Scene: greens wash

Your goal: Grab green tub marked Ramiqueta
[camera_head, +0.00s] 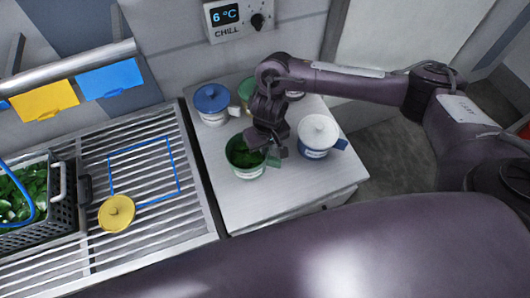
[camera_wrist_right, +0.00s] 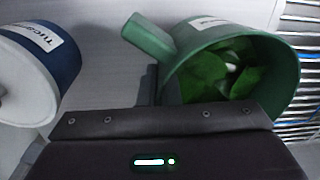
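An open green tub (camera_head: 236,165) filled with dark leaves stands on the white counter. Its handle points right in the head view. In the right wrist view the green tub (camera_wrist_right: 285,85) is at the right, its handle toward the upper left; its label is too small to read. My right gripper (camera_head: 277,153) is low beside the tub's handle side. A dark finger shows close to the tub in the wrist view, but the grip on the handle is hidden. A second green tub (camera_head: 246,87) stands farther back, partly behind my right arm. My left gripper is out of view.
A blue tub with a white lid (camera_head: 318,137) stands close right of my right gripper, and a blue-lidded tub (camera_head: 212,101) at the back left. A slatted rack (camera_head: 150,215) holds a yellow lid (camera_head: 117,213) and a black basket of leaves (camera_head: 60,222). The counter's front is clear.

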